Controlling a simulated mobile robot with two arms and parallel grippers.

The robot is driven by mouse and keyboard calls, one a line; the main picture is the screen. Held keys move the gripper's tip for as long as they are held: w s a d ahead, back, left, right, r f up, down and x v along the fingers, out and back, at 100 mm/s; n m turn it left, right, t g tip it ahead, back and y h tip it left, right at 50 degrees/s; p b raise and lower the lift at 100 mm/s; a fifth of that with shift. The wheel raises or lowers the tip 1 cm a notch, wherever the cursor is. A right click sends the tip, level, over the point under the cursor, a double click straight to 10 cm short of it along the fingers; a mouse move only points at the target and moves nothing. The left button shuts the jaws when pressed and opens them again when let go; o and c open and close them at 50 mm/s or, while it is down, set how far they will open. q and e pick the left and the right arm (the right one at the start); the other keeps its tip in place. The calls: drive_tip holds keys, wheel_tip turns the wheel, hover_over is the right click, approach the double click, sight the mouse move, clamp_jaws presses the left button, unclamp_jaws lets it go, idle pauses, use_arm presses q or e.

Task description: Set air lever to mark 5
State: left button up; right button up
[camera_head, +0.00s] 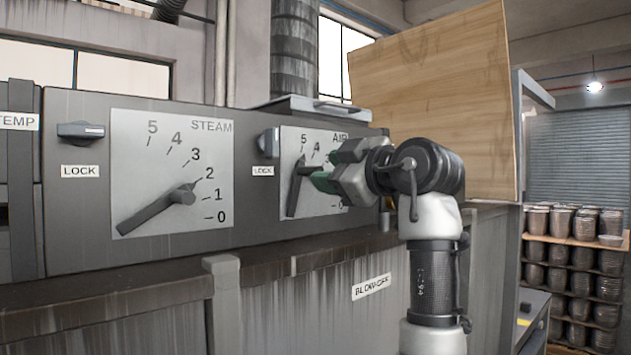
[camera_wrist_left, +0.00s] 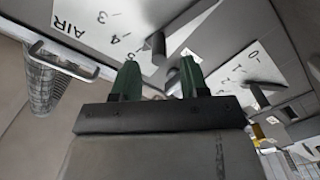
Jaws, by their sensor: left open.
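The air lever (camera_head: 296,190) is a dark bar on the pale AIR dial plate (camera_head: 286,138). It stands steeply, its upper end close to the 5 mark; the exact reading is hard to tell. My left gripper (camera_head: 318,174) is at the dial, its green fingers just right of the lever's upper end. In the left wrist view, the open green fingers (camera_wrist_left: 160,77) point at the plate, and the lever's knob (camera_wrist_left: 156,43) shows beyond and between their tips. Whether they touch it, I cannot tell. My gripper hides the dial's right part. My right gripper is not in view.
The STEAM dial (camera_head: 135,165) is to the left, its lever (camera_head: 155,210) pointing near 2. LOCK knobs (camera_head: 80,130) sit beside the dials. A ledge (camera_head: 130,275) runs below. A wooden board (camera_head: 450,90) stands behind my arm; shelves of pots (camera_head: 575,270) are far right.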

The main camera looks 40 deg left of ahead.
use_arm(q)
drive_tip(key=d, duration=0.2)
drive_tip(key=d+b, duration=0.1)
drive_tip(key=d, duration=0.2)
drive_tip(key=shift+s+d, duration=0.2)
drive_tip(key=shift+d, duration=0.1)
